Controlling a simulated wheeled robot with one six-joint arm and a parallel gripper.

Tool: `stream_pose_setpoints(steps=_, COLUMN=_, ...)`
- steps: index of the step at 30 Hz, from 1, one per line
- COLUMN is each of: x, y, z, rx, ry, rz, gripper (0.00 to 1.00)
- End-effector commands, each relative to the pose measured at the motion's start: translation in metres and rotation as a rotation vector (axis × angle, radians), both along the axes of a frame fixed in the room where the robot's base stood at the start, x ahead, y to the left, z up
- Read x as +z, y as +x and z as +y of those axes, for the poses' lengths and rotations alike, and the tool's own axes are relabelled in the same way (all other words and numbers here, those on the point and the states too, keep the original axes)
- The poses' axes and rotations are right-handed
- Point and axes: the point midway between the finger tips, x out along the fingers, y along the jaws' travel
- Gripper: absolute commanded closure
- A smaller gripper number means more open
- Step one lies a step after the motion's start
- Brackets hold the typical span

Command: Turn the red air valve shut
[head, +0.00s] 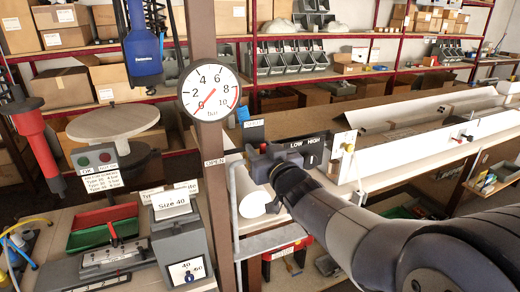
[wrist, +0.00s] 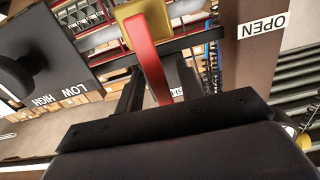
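The red valve lever (wrist: 150,58) hangs from a square brass-coloured valve body (wrist: 140,20) in the wrist view. My gripper (wrist: 158,85) is open, with one dark finger on each side of the lever and some gap showing. I cannot tell whether either finger touches it. In the head view my gripper (head: 265,165) is beside the brown post, and the valve is hidden behind it. An OPEN label (wrist: 263,25) is on the post, also seen in the head view (head: 214,162). A partly hidden white label shows behind the lever.
A round gauge (head: 209,92) is on the post (head: 202,35), its red needle pointing lower left. A dark LOW/HIGH box with a knob (wrist: 35,70) is close at left in the wrist view. A white roll (head: 253,204) lies below my gripper. Long benches extend right.

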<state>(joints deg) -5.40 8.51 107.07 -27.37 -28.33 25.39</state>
Motion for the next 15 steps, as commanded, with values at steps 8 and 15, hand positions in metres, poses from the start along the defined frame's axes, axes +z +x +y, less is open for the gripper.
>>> stream_pose_setpoints(steps=8, x=-0.001, y=-0.043, z=-0.015, rx=-0.003, ry=0.0, rz=-0.002, gripper=0.64)
stream_pose_setpoints(steps=15, x=0.001, y=-0.077, z=-0.026, rx=-0.003, ry=0.001, rz=-0.002, gripper=0.64)
